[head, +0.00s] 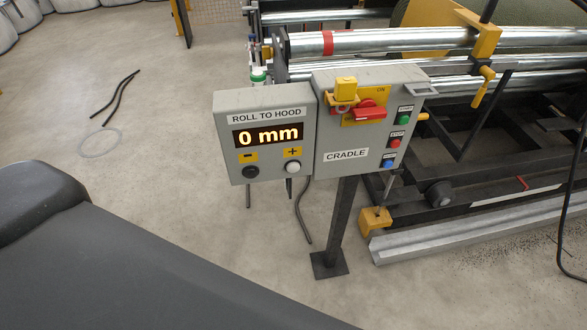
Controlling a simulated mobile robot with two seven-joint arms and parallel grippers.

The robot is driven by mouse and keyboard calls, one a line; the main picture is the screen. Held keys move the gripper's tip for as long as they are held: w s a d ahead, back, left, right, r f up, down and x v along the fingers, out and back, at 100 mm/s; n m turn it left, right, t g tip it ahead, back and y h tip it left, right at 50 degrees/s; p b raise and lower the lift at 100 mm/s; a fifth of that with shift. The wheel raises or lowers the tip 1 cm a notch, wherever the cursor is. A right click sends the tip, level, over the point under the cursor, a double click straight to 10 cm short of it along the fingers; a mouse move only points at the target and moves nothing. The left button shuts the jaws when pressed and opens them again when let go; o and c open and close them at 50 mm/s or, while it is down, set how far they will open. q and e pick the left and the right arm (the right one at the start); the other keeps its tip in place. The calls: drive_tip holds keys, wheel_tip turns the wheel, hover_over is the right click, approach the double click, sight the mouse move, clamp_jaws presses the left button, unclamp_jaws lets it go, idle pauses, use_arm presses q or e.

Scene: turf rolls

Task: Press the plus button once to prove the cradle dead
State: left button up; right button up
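The plus button (293,167) is a white round button under a yellow "+" label, at the lower right of the grey "ROLL TO HOOD" box (222,125). The display (268,136) above it reads "0 mm". A black button (250,172) sits under the "-" label. To the right, the "CRADLE" box (345,175) carries a red rotary switch (369,110) on a yellow plate marked "ON", with a yellow padlock-like piece (345,89) beside it. Green, red and blue buttons run down its right side. Neither gripper is in view, and nothing visible touches the plus button.
The boxes stand on a dark post with a floor plate (328,264). Behind and right is the roller frame (400,40) with steel rollers and yellow brackets. Loose black cable (118,95) lies on the floor at left. Open concrete floor (180,60) lies left of the boxes.

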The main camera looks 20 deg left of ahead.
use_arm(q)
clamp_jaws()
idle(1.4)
